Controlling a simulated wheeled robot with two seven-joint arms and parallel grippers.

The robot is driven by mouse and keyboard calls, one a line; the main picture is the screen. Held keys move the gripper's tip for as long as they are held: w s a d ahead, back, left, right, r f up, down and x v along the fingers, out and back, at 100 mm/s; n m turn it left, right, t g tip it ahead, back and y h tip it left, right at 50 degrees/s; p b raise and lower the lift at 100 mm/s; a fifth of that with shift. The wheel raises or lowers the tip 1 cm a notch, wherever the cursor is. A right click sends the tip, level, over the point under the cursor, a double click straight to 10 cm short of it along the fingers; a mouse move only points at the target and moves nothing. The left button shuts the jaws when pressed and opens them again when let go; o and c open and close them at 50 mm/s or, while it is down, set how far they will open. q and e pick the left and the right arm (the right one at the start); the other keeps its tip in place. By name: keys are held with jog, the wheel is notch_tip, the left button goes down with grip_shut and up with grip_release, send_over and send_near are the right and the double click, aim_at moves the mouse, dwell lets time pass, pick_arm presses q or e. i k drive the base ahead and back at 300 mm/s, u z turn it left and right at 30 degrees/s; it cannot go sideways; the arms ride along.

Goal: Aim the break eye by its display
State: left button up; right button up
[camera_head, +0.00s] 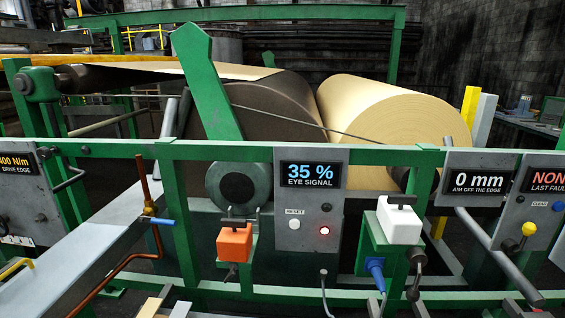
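The eye signal display (310,175) reads 35 % on a grey panel (295,248) in the middle of the green rail. Below it are a white RESET button (293,224) and a lit red lamp (324,231). An orange box (234,242) with a dark top handle sits on a bracket left of the panel. A white box (399,222) with a dark top handle sits on a green bracket to its right, with a blue plug (376,268) below. I cannot tell which box is the break eye. The aim display (479,184) reads 0 mm, AIM OFF THE EDGE. Neither gripper is in view.
A large tan paper roll (385,115) and a dark roll (262,108) lie behind the green rail (410,156). At right, a yellow knob (529,229) is beside a blue CLEAR button (558,206). A copper pipe with a blue-handled valve (160,221) stands at left.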

aim_at(234, 241)
jog(key=k, duration=1.2)
jog(key=z, duration=0.6)
jog(key=i, duration=0.75)
jog(key=z, duration=0.15)
